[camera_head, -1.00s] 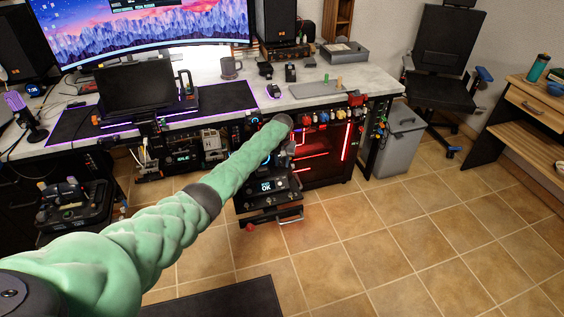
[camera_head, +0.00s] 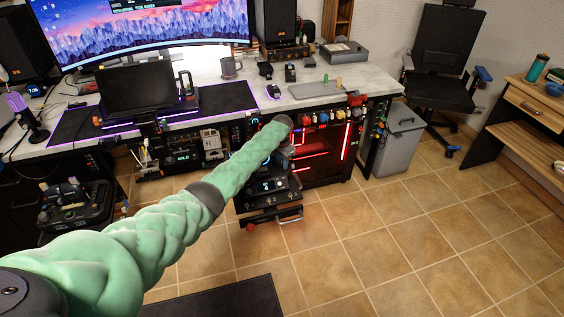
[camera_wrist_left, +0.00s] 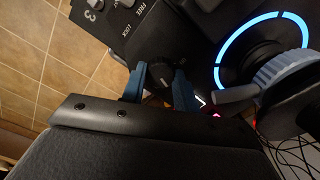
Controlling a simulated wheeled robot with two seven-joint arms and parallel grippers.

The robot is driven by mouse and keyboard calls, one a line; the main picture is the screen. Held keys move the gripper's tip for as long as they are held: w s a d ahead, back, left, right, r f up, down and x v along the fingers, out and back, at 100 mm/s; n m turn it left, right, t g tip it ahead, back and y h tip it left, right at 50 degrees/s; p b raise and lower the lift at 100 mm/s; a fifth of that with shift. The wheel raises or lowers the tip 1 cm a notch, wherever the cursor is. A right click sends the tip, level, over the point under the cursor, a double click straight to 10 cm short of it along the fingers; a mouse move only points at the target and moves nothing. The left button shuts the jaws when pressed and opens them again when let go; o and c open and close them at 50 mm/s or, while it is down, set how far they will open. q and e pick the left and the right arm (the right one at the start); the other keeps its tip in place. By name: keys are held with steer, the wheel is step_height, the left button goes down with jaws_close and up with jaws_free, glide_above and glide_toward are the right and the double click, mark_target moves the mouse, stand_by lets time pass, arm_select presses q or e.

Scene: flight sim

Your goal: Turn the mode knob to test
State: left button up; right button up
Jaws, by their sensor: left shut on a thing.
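In the left wrist view a dark round knob (camera_wrist_left: 153,76) with a pale mark sits on a black panel (camera_wrist_left: 185,40). My left gripper (camera_wrist_left: 160,80) has its two blue fingers on either side of the knob and is shut on it. White words "FREE" and "LOCK" are printed on the panel beside it. I cannot read a "test" label or the knob's setting. In the head view my green left arm reaches to the control unit (camera_head: 268,187) with a small lit screen under the desk. The gripper itself is hard to make out there. My right gripper is not in view.
In the left wrist view a glowing blue ring (camera_wrist_left: 262,45) and a ribbed blue-grey wheel (camera_wrist_left: 287,75) lie close to the right of the fingers. In the head view the desk (camera_head: 300,95) is above the unit. A grey bin (camera_head: 400,140) stands right. The tiled floor (camera_head: 400,240) is clear.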

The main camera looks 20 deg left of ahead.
mark_target(282, 163)
arm_select(q)
steer(key=shift+m, duration=0.3)
steer(key=o, duration=1)
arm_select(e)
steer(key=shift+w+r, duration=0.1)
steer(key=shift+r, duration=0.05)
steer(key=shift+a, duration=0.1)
arm_select(q)
steer(key=shift+r+b, duration=0.3)
steer(key=shift+r, duration=3.6)
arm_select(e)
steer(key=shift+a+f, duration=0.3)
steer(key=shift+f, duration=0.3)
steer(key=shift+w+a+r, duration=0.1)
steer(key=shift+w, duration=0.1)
